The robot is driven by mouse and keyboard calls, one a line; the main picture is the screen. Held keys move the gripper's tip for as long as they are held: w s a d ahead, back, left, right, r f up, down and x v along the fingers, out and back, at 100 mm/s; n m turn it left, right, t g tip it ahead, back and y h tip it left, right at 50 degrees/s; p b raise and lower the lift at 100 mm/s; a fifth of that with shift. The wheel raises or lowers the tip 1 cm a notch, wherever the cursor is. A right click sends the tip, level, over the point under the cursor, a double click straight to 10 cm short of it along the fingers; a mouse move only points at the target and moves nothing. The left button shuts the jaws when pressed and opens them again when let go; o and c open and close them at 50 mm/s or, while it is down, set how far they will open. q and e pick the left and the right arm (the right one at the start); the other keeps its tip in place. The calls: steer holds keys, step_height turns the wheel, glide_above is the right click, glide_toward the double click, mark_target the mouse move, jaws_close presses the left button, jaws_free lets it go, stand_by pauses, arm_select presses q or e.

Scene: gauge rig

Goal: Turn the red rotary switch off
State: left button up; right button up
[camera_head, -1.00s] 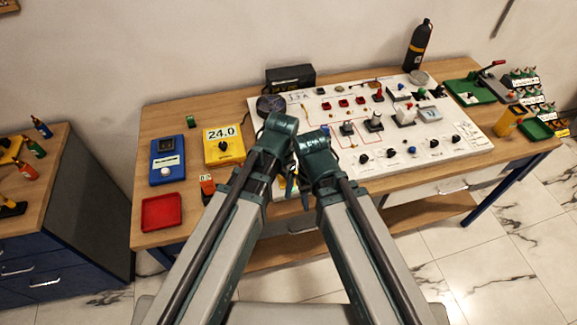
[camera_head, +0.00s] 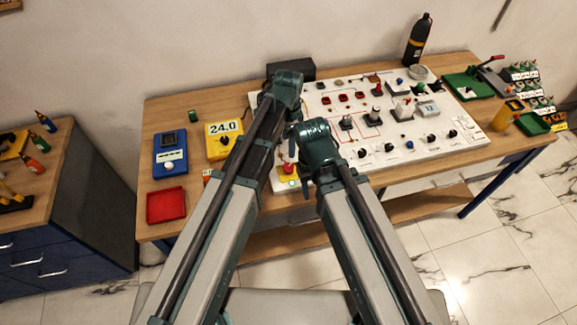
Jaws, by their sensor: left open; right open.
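A red knob on a yellow base (camera_head: 288,170) sits at the near left corner of the white panel (camera_head: 455,156), seen between my arms. It looks like the red rotary switch, but its setting is too small to read. My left gripper (camera_head: 290,112) is open over the panel's left part, farther back than this knob. My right gripper (camera_head: 306,186) is open, just right of the knob. The wrists hide most of both grippers' fingers, and I cannot tell whether the right one touches anything.
The panel carries several black knobs, red squares and raised parts. A yellow meter (camera_head: 217,143) reading 24.0, a blue device (camera_head: 170,155) and a red tray (camera_head: 166,206) stand left. A black bottle (camera_head: 418,42) stands behind. A green tray (camera_head: 467,87) is at right.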

mark_target(288, 166)
arm_select(q)
step_height(288, 166, down, 12)
steer(key=b, duration=1.1)
jaws_close()
